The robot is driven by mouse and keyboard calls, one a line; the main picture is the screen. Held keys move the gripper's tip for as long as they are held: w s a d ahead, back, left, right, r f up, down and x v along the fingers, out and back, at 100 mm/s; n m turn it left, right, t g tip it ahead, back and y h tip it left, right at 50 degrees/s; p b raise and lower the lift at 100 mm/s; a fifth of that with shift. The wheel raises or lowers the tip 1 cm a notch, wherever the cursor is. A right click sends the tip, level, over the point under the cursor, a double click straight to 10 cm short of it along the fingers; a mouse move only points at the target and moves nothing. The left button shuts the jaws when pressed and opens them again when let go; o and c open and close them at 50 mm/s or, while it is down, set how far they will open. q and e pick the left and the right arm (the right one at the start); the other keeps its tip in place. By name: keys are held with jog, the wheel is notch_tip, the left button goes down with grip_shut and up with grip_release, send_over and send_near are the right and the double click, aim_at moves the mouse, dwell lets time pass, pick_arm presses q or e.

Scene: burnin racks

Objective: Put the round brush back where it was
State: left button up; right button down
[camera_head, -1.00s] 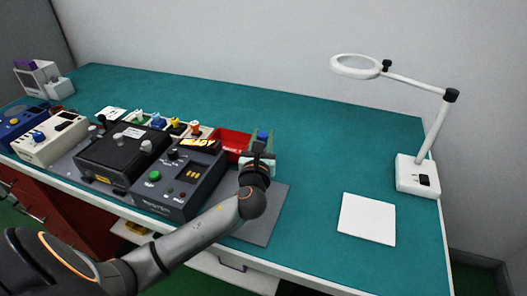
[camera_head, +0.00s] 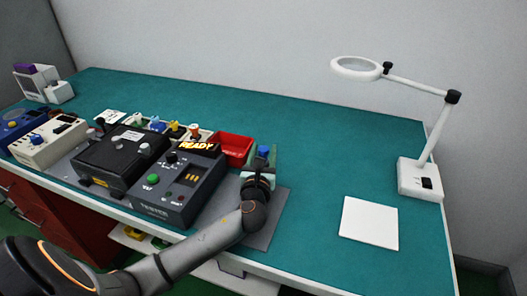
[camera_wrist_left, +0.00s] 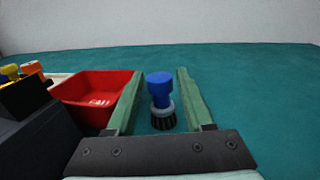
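The round brush has a blue handle, a pale collar and dark bristles. In the left wrist view the brush (camera_wrist_left: 160,90) stands upright, bristles down, between the two green fingers of my left gripper (camera_wrist_left: 158,98). Gaps show on both sides of it, so the gripper is open around it and not closed on it. In the head view the blue handle (camera_head: 263,150) shows between the fingertips of my left gripper (camera_head: 262,157), just right of the red bin. The lower part of the brush is hidden there. My right gripper is not in view.
The red bin (camera_head: 234,149) is close on the left, beside the dark tester box (camera_head: 178,188) with its lit READY display. A grey mat (camera_head: 270,220) lies under my wrist. A white pad (camera_head: 369,223) and a magnifier lamp (camera_head: 420,178) stand right. The teal table behind is clear.

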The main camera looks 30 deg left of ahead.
pick_arm(q)
jog(key=shift+o, duration=0.7)
jog(key=shift+r, duration=0.3)
jog(key=v, duration=1.1)
jog(key=shift+w+f, duration=0.1)
jog(key=shift+s+d, duration=0.3)
jog(key=shift+s, duration=0.25)
jog(key=shift+p, duration=0.3)
